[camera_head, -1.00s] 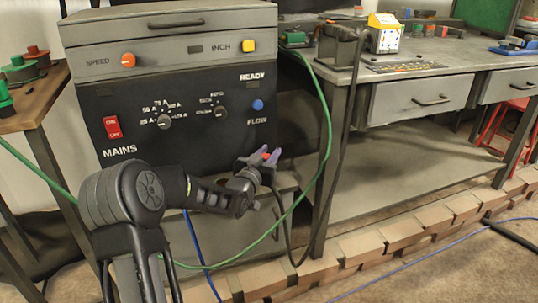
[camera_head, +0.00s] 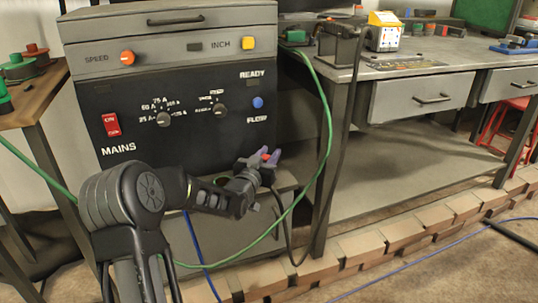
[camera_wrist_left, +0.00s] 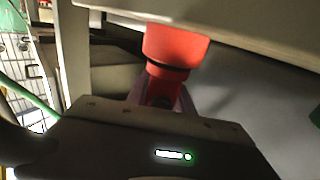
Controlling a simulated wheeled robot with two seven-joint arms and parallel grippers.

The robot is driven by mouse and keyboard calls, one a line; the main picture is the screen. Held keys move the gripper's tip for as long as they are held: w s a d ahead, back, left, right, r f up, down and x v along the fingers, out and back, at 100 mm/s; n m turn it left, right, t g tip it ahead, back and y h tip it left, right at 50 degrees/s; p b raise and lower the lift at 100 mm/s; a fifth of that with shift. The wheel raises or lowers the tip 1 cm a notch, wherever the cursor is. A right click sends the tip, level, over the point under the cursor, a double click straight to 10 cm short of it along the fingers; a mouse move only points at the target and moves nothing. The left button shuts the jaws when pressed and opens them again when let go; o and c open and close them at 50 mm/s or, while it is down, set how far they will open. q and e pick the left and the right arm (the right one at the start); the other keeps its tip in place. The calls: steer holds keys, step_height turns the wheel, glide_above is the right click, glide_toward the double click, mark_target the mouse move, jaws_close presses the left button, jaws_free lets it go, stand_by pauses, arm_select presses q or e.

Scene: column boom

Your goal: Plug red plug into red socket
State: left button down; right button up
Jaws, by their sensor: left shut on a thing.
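My left gripper (camera_head: 269,156) is in front of the black machine panel, low at its right side. Its purple fingers are shut on the red plug (camera_head: 266,156), of which only a small bit shows in the head view. In the left wrist view the fingers (camera_wrist_left: 160,95) hold a red round body (camera_wrist_left: 175,45) with a dark band around it. Its wide top end is close to or against a pale grey surface above; I cannot tell which. I cannot make out the red socket as a separate thing. My right gripper is not in view.
The grey machine (camera_head: 180,110) has knobs, a red MAINS switch (camera_head: 111,124) and a blue button (camera_head: 257,102). A green cable (camera_head: 328,120) and a dark cable hang right of the gripper. A workbench (camera_head: 400,68) stands at right, with bricks (camera_head: 350,247) along the floor.

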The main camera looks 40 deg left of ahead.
arm_select(q)
steer(key=c, duration=1.4)
jaws_free()
steer(key=shift+s+f, duration=0.1)
steer(key=shift+b+v, duration=0.35)
steer(key=shift+v, duration=5.1)
